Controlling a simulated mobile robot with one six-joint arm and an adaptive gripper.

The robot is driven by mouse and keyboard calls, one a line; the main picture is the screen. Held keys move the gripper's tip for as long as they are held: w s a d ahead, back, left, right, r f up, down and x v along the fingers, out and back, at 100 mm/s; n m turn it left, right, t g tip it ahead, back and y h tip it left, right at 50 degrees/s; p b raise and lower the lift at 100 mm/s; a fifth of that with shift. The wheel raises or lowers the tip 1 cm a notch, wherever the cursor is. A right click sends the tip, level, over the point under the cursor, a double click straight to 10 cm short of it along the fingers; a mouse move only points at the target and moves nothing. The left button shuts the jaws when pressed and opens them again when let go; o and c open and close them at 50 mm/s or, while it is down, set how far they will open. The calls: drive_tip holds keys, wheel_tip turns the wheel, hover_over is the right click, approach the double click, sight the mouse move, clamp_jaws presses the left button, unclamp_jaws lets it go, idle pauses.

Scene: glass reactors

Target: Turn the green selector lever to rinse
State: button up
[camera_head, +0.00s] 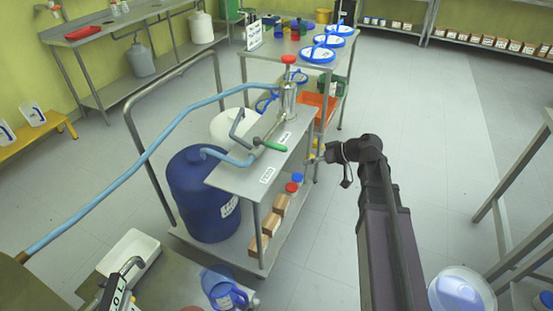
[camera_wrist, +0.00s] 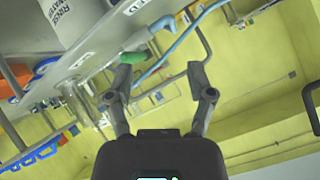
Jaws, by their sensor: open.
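The green selector lever (camera_head: 273,146) sits on the steel top of a trolley, at the foot of a metal valve post (camera_head: 288,98) with a red knob. Its handle points right and slightly down in the head view. Small white labels (camera_head: 268,175) lie on the top on either side of it; I cannot read them. My gripper (camera_head: 314,160) is open and empty, to the right of the lever near the trolley's edge. In the wrist view the green lever (camera_wrist: 133,57) shows just beyond the left fingertip of my gripper (camera_wrist: 160,68); whether they touch is unclear.
A blue hose (camera_head: 150,150) arches to the valve. A blue drum (camera_head: 203,195) and a white container, marked rinse water in the wrist view (camera_wrist: 62,15), stand on the trolley. Brown boxes (camera_head: 272,222) line its lower shelf. The floor to the right is largely clear.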

sight(268, 145)
drive_tip(key=w+f+n+t+y+b, duration=0.3)
drive_tip(key=w+f+y+b, duration=0.3)
drive_tip(key=b, duration=0.8)
drive_tip(key=shift+w+d+n+b, duration=0.25)
drive_tip(key=shift+w+n+b, duration=0.15)
drive_tip(key=shift+w, duration=0.7)
drive_tip(key=x, duration=1.4)
drive_tip(key=shift+w+d+r, duration=0.1)
drive_tip(key=shift+r, duration=0.1)
clamp_jaws()
